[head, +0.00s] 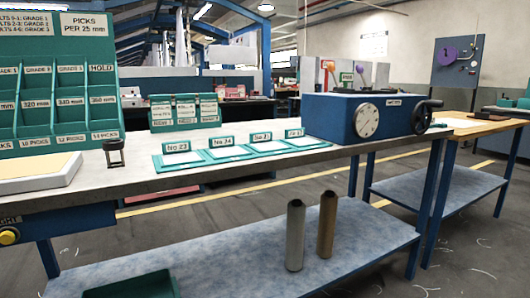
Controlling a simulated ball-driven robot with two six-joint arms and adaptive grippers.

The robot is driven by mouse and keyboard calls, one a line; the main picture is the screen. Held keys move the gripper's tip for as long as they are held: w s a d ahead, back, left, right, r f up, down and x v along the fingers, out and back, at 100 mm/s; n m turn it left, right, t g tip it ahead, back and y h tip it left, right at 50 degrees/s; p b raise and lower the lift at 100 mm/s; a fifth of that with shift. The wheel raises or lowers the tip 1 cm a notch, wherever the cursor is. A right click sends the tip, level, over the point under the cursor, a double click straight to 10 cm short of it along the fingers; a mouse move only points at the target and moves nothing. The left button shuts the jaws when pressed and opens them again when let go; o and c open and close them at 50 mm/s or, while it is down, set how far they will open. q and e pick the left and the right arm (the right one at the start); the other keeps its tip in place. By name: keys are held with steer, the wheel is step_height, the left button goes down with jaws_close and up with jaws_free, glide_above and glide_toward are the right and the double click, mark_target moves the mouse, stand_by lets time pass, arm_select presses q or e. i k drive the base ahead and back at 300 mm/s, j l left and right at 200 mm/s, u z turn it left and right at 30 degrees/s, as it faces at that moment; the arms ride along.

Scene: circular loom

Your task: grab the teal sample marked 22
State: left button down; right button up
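Several teal trays with pale insets and small number cards lie in a row on the worktop. The cards seem to read No 23 on the leftmost tray (170,161), No 24 on the second tray (213,157) and No 21 on the third tray (268,149). The card on the rightmost tray (318,143), beside the blue machine, is too small to read surely, so I cannot confirm a 22. No separate teal sample shows clearly on the trays. Neither of my grippers is in view.
The blue machine (349,112) with dial and handwheel stands right of the trays. A teal pigeonhole rack (60,141), pale slab (25,178) and small black stand (114,152) are left. Two tubes (295,240) (327,226) stand on the lower shelf. The worktop's front strip is clear.

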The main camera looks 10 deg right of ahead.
mark_target(294, 137)
steer(key=i+j+z, duration=0.1)
steer(key=i, duration=0.4)
steer(key=i+j, duration=0.15)
steer(key=i, duration=0.35)
steer(key=l+z, duration=0.05)
